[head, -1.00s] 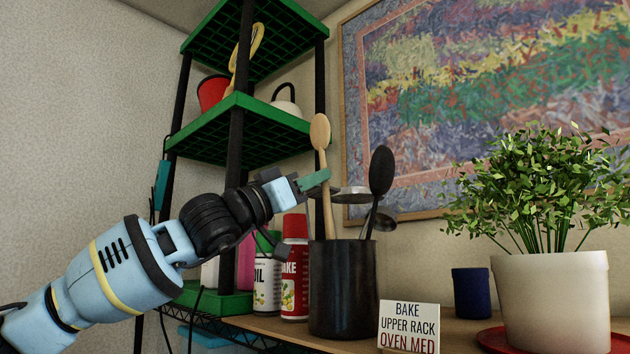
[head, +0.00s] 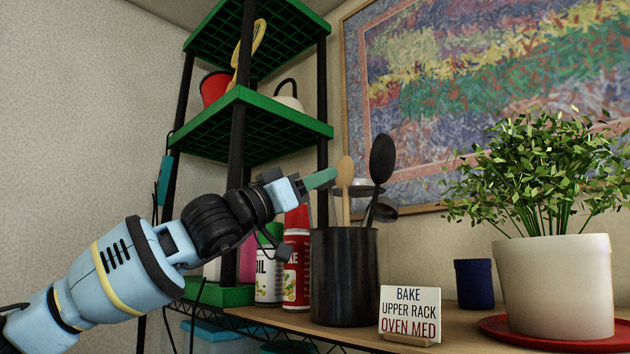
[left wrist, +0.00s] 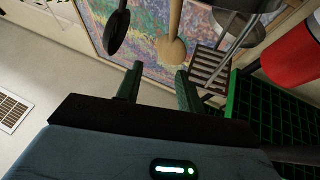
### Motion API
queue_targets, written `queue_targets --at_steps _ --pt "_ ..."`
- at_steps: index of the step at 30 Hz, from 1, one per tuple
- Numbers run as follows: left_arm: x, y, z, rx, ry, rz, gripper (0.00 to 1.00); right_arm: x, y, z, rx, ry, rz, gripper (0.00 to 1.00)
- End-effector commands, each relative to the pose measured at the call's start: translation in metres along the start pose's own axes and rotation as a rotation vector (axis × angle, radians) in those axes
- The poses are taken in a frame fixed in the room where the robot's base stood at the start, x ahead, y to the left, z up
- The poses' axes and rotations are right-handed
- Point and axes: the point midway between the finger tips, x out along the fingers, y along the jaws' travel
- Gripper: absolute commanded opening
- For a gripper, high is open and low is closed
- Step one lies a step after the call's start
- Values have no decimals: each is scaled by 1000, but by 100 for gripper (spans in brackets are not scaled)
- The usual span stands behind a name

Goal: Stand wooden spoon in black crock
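The wooden spoon (head: 346,172) stands in the black crock (head: 344,285), bowl end up and handle inside, close to upright. Its lower handle is hidden by the crock wall. It also shows in the left wrist view (left wrist: 173,48), beyond the fingertips. My left gripper (head: 308,214) is open and empty, just left of the spoon and near the crock's rim. Its two green fingertips stand apart in the left wrist view (left wrist: 157,88). My right gripper is not in view.
A black spoon (head: 382,160) and metal utensils share the crock. A sign (head: 409,312) stands in front right, with a blue cup (head: 474,283) and potted plant (head: 555,285) further right. Bottles (head: 297,270) and a green rack (head: 240,110) are behind the gripper.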

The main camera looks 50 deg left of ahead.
Motion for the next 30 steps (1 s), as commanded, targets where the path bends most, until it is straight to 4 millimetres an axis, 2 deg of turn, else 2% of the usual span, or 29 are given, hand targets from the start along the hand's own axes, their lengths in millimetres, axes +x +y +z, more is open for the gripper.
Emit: queue_targets --at_steps 11,30 --pt "-4 -1 -1 -1 1 -1 38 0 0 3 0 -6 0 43" --pt "-62 -1 -1 -4 6 -3 38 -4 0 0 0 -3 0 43"
